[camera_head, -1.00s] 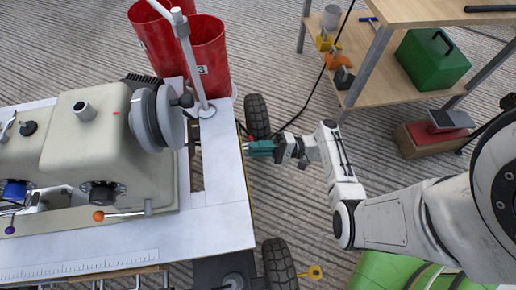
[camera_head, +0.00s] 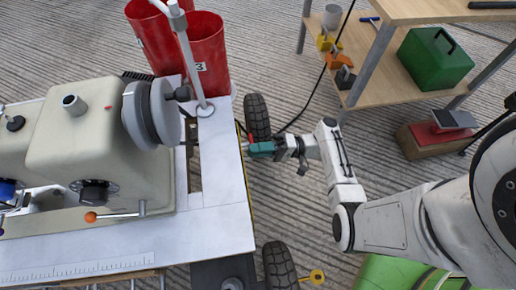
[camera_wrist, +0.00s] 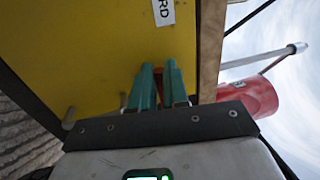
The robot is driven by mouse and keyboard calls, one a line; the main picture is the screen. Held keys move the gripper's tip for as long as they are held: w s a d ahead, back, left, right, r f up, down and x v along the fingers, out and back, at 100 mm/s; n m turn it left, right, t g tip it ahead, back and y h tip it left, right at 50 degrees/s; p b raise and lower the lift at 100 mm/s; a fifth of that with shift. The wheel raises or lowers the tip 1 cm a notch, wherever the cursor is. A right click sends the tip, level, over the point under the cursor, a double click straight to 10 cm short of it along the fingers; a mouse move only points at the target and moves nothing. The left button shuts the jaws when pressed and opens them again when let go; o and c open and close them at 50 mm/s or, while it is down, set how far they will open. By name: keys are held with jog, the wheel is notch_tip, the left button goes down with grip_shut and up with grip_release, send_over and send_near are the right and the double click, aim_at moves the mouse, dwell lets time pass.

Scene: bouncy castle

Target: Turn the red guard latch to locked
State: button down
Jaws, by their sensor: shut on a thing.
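My gripper (camera_head: 258,149) is at the right edge of the sewing machine table, with its teal fingers pointing at the side. In the wrist view the fingers (camera_wrist: 159,72) reach up to a yellow panel (camera_wrist: 90,45) and are shut on the red guard latch. A white label (camera_wrist: 163,11) ending in "RD" is on the panel above the fingertips.
The cream sewing machine (camera_head: 100,140) stands on the white table (camera_head: 222,215). Red bins (camera_head: 207,55) stand behind it. Black wheels (camera_head: 257,115) are beside the table edge. A wooden shelf (camera_head: 440,12) with a green box (camera_head: 433,58) is at the right.

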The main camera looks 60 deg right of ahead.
jog(key=shift+a+f, duration=0.1)
jog(key=c, duration=1.1)
grip_release()
jog(key=b+v, duration=0.3)
jog(key=v, duration=0.4)
jog(key=shift+s+f, duration=0.15)
jog(key=shift+d, duration=0.2)
jog(key=shift+a, duration=0.1)
